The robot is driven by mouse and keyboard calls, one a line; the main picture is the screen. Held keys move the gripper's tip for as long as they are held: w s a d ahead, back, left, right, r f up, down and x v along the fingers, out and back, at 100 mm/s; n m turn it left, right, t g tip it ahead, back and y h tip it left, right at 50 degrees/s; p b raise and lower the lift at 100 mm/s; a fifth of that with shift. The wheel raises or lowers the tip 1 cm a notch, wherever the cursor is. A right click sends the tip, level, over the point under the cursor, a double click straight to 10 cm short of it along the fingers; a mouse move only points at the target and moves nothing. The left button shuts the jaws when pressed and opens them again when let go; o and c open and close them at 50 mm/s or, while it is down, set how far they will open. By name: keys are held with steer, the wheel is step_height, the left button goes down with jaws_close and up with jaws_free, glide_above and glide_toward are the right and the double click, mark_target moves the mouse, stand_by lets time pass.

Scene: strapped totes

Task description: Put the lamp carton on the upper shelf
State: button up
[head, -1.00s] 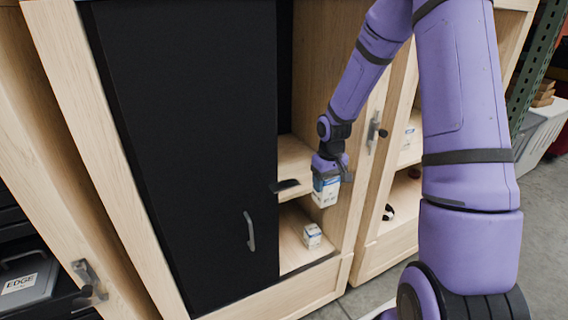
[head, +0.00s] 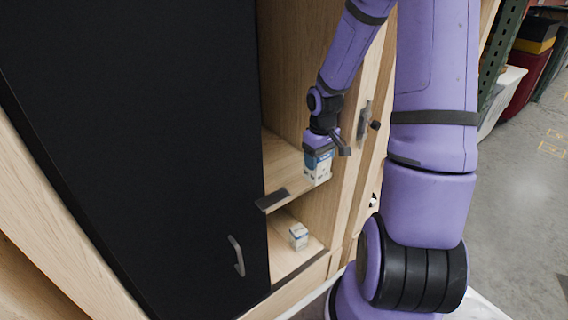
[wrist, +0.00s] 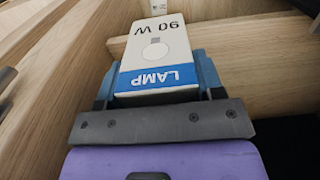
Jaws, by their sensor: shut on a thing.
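The lamp carton (head: 319,168) is a white and blue box held in my gripper (head: 322,147). The wrist view shows its "LAMP" and "90 W" print (wrist: 157,50), with the fingers of my gripper (wrist: 157,82) closed on its two sides. The upper shelf (head: 284,166) is a pale wood board inside the open right part of the cabinet. The carton is at about the height of this shelf's front edge, near its right end. I cannot tell whether it touches the shelf.
A small white carton (head: 299,236) stands on the lower shelf (head: 283,259). A dark strip (head: 271,200) is at the upper shelf's front edge. A black door panel (head: 150,130) covers the cabinet's left side. The visible upper shelf surface is bare.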

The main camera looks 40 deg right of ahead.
steer(key=shift+w+a+f, duration=0.75)
steer(key=shift+w+a, duration=0.1)
steer(key=shift+w, duration=0.55)
steer(key=shift+w+a+f, duration=0.7)
steer(key=shift+w+a, duration=0.15)
steer(key=shift+w, duration=0.55)
steer(key=shift+w+a+f, duration=0.75)
steer(key=shift+w+a, duration=0.1)
steer(key=shift+w, duration=0.55)
steer(key=shift+f, duration=0.15)
steer(key=o, duration=0.9)
steer(key=shift+o, duration=0.2)
step_height(320, 180, up, 12)
steer(key=shift+r, duration=0.2)
